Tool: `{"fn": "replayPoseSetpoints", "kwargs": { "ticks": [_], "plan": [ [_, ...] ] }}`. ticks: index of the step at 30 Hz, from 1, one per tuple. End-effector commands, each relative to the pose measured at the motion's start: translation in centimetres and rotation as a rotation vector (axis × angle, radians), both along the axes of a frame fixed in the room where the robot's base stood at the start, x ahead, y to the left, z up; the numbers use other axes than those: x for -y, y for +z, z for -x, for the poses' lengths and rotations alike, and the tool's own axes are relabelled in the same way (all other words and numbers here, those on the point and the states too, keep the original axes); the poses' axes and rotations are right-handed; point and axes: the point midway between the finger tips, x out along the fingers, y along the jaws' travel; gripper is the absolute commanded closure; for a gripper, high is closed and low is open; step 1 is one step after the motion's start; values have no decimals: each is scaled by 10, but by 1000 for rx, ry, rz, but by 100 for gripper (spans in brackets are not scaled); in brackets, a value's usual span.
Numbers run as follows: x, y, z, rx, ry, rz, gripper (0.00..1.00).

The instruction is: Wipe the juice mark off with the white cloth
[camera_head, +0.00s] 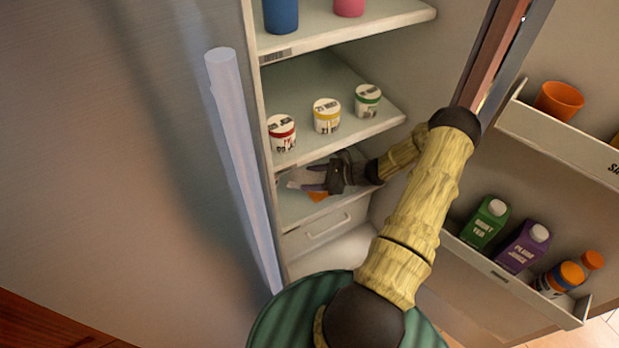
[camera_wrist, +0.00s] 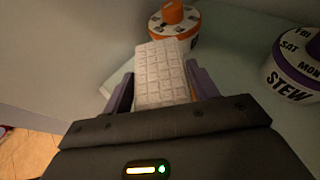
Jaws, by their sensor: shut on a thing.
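The white cloth (camera_wrist: 162,72) shows in the wrist view as a pale block with a grid pattern, between the two purple fingers of my gripper (camera_wrist: 158,88). My gripper is shut on it. In the head view my gripper (camera_head: 318,182) reaches into the open fridge, low over the shelf beneath the jars, with the cloth (camera_head: 300,177) at its tip. A small orange patch (camera_head: 318,196) shows on that shelf just below the gripper; it may be the juice mark, partly covered. I cannot tell whether the cloth touches the shelf.
In the wrist view an orange-topped jar (camera_wrist: 174,22) stands just beyond the cloth and a purple-ringed STEW jar (camera_wrist: 292,72) at right. Three lidded jars (camera_head: 326,115) stand on the shelf above. A drawer (camera_head: 325,228) lies below. The door racks (camera_head: 510,275) hold cartons and bottles.

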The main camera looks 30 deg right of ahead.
Motion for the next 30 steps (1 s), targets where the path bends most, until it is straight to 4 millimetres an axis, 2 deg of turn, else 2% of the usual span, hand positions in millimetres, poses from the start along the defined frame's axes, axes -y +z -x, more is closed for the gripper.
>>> {"fn": "replayPoseSetpoints", "kwargs": {
  "ticks": [18, 24, 30],
  "plan": [
    [-8, -52, -3, 1, 17, 0, 58],
    [-7, -60, -3, 1, 15, 1, 58],
    [-7, -59, -2, 1, 14, 1, 58]
  ]
}}
